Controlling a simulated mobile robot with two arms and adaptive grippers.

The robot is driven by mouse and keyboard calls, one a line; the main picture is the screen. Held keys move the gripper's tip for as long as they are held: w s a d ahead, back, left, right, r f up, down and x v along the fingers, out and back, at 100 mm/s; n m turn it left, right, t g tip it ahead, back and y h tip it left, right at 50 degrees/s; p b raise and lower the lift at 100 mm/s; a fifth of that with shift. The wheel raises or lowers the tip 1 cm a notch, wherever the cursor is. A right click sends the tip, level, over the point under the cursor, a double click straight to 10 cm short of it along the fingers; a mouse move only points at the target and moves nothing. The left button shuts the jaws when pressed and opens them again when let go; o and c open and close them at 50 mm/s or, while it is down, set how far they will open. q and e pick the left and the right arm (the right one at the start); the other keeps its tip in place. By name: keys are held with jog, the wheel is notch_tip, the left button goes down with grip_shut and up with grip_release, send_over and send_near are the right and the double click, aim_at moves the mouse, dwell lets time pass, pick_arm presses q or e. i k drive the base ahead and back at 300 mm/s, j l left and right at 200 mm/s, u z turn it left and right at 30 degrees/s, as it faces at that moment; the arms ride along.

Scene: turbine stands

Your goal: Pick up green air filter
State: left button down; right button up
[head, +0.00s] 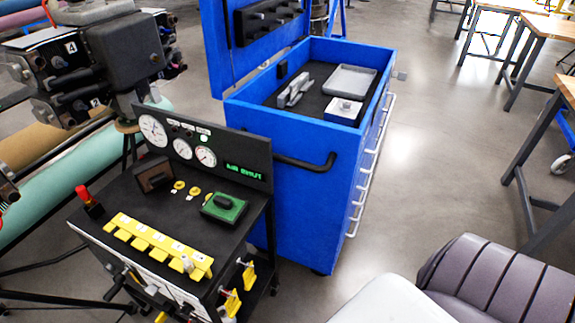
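The green air filter (223,208) is a small green block with a dark raised part on top. It rests on the right side of the black top of a cart (150,208), in front of an upright gauge panel (200,150). Nothing is touching it from above and it shows in full. Neither of my grippers is in view.
Beside the filter on the cart are a yellow strip of tabs (155,243), yellow knobs (187,189), a brown-black block (153,174) and a red-topped part (88,199). A blue tool cabinet (295,190) stands close behind right. Workbenches (540,27) stand right, with clear floor between.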

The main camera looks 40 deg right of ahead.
aim_at(225, 210)
jog(key=z, duration=0.7)
